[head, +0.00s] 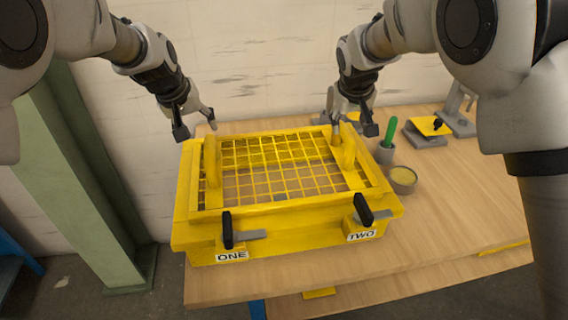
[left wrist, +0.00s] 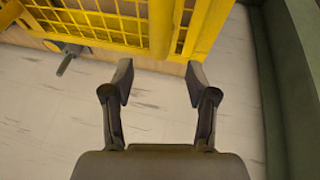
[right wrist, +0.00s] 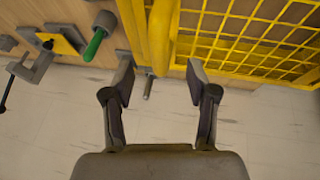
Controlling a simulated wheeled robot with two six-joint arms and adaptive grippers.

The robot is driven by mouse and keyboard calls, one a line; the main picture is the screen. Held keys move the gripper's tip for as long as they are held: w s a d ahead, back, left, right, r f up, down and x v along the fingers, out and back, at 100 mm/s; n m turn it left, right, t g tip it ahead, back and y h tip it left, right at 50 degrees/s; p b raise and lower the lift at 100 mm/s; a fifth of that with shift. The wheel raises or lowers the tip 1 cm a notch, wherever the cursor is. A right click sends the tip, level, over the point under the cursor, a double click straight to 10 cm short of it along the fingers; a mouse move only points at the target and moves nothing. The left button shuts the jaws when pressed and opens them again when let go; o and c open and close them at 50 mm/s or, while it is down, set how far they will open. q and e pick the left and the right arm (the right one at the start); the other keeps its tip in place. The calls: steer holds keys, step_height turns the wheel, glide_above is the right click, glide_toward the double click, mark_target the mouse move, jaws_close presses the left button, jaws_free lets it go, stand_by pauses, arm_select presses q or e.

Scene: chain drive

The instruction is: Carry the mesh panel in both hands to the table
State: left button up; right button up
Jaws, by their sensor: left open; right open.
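The yellow mesh panel (head: 268,153) lies flat in the top of a yellow box-like frame (head: 293,238) on the wooden table. It has a raised left handle bar (head: 212,163) and a raised right handle bar (head: 348,150). My left gripper (head: 196,124) is open and empty, behind the left handle's far end. In the left wrist view that handle (left wrist: 161,28) lines up with the gap between its fingers. My right gripper (head: 353,130) is open near the right handle's far end. In the right wrist view that handle (right wrist: 160,38) also lines up with the finger gap.
Two black-handled clamps, ONE (head: 227,230) and TWO (head: 363,209), stand on the frame's front. Right of it are a green-handled tool in a cup (head: 385,154), a round bowl (head: 402,179) and a grey-yellow fixture (head: 427,130). The table's right (head: 465,200) is clear. A green column (head: 85,180) stands left.

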mark_target(208, 139)
arm_select(q)
steer(key=x, duration=0.7)
steer(key=shift+w+f, duration=0.15)
steer(key=shift+f, duration=0.15)
arm_select(e)
steer(key=x, duration=0.7)
steer(key=shift+f, duration=0.35)
arm_select(q)
steer(key=shift+w+d+f, duration=0.15)
steer(key=shift+d+f, duration=0.05)
steer(key=shift+f, duration=0.05)
arm_select(e)
steer(key=shift+w+d+f, duration=0.2)
steer(key=shift+w+f, duration=0.05)
arm_select(q)
steer(key=shift+c, duration=0.4)
arm_select(e)
steer(key=shift+c, duration=0.4)
arm_select(q)
steer(key=shift+r, duration=0.1)
jaws_close()
arm_select(e)
steer(key=shift+s+r, duration=0.1)
jaws_close()
arm_select(q)
steer(key=shift+r, duration=0.1)
arm_select(e)
steer(key=shift+r, duration=0.1)
